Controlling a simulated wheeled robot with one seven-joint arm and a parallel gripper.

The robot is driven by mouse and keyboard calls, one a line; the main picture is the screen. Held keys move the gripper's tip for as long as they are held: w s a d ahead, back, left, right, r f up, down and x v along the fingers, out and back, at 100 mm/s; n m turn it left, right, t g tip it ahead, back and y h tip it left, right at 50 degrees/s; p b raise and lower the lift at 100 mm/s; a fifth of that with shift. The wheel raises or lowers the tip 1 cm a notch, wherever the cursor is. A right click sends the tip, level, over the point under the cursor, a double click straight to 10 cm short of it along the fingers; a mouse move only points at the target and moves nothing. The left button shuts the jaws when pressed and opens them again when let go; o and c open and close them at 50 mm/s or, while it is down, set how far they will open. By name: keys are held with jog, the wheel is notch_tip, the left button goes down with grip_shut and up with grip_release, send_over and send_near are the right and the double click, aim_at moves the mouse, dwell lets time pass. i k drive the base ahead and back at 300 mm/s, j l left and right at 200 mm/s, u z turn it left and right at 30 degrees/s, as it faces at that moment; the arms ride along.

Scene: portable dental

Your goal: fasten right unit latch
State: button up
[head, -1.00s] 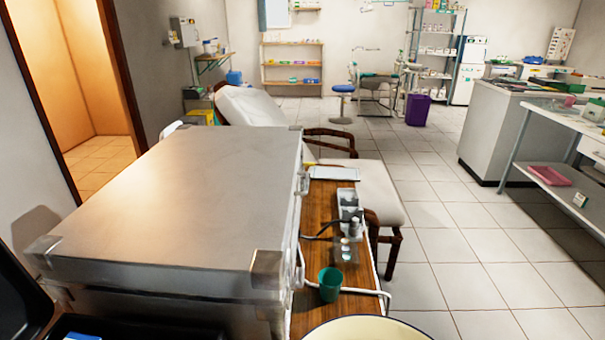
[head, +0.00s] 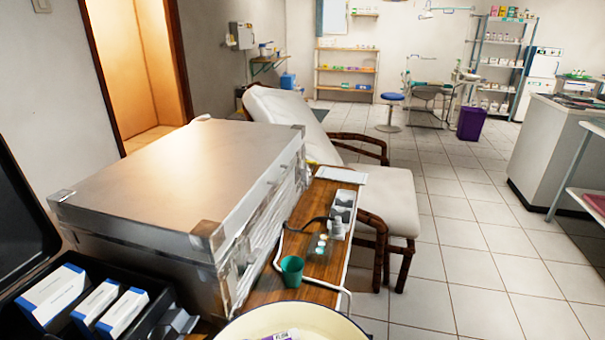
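A large grey metal case (head: 185,165), which looks like the dental unit, stands at the left with its lid down. Metal corner pieces (head: 207,238) sit at its near corner, and its right side (head: 262,235) faces the wooden table. Fittings show along that side, but they are too small and blurred for me to tell which is the right latch or whether it is fastened. My gripper is not in view.
A wooden table (head: 318,205) holds a green cup (head: 291,270), small bottles and a hose. A cream basin (head: 295,322) is at the bottom. An open black case (head: 90,275) with white-and-blue boxes is at the lower left. A reclining chair (head: 385,195) stands behind.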

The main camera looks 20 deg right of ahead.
aim_at(301, 172)
jog(key=i+l, duration=0.15)
jog(key=l, duration=0.2)
jog(key=i+l, duration=0.1)
jog(key=l, duration=0.25)
jog(key=i+l, duration=0.15)
jog(key=l, duration=0.15)
jog(key=i+l+z, duration=0.2)
jog(key=i+l, duration=0.6)
jog(key=i+j, duration=0.15)
jog(key=i, duration=0.25)
jog(key=i+j, duration=0.2)
jog(key=i, duration=0.2)
jog(key=l+z, duration=0.05)
